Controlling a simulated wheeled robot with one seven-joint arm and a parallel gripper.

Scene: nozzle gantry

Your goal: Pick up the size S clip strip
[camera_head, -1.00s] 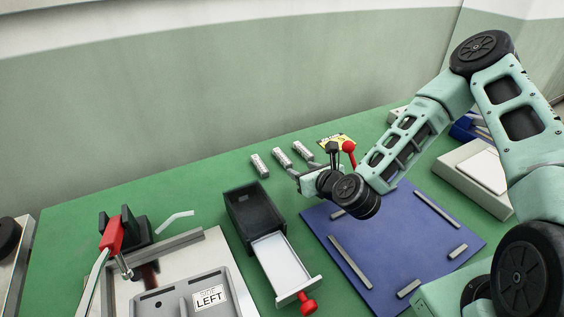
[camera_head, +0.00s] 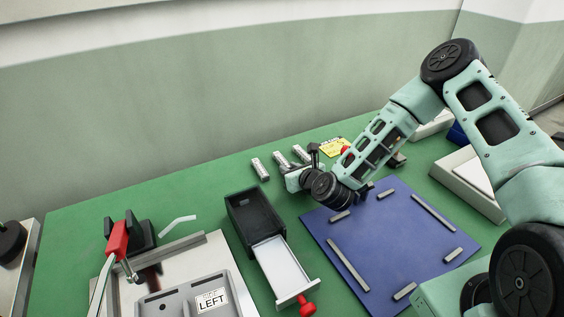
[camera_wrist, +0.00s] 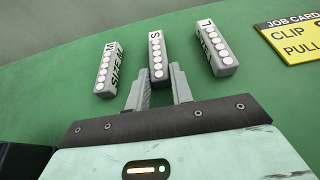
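The size S clip strip (camera_wrist: 157,48) is a grey bar with white round clips and a letter S on its far end. It is the middle of three strips in the wrist view, and the middle one in the head view (camera_head: 280,159). My gripper (camera_wrist: 160,72) is open, its two grey fingers pointing at the S strip. The strip's near end shows between the fingertips. I cannot tell the height gap or any touch. In the head view my gripper (camera_head: 291,174) is just in front of the strips, fingers mostly hidden.
The M strip (camera_wrist: 109,70) lies left and the L strip (camera_wrist: 217,50) right, both close to the fingers. A yellow job card (camera_wrist: 297,38) lies further right. A black box (camera_head: 252,212) with a pulled-out white drawer (camera_head: 281,265) stands nearer, beside a blue mat (camera_head: 385,245).

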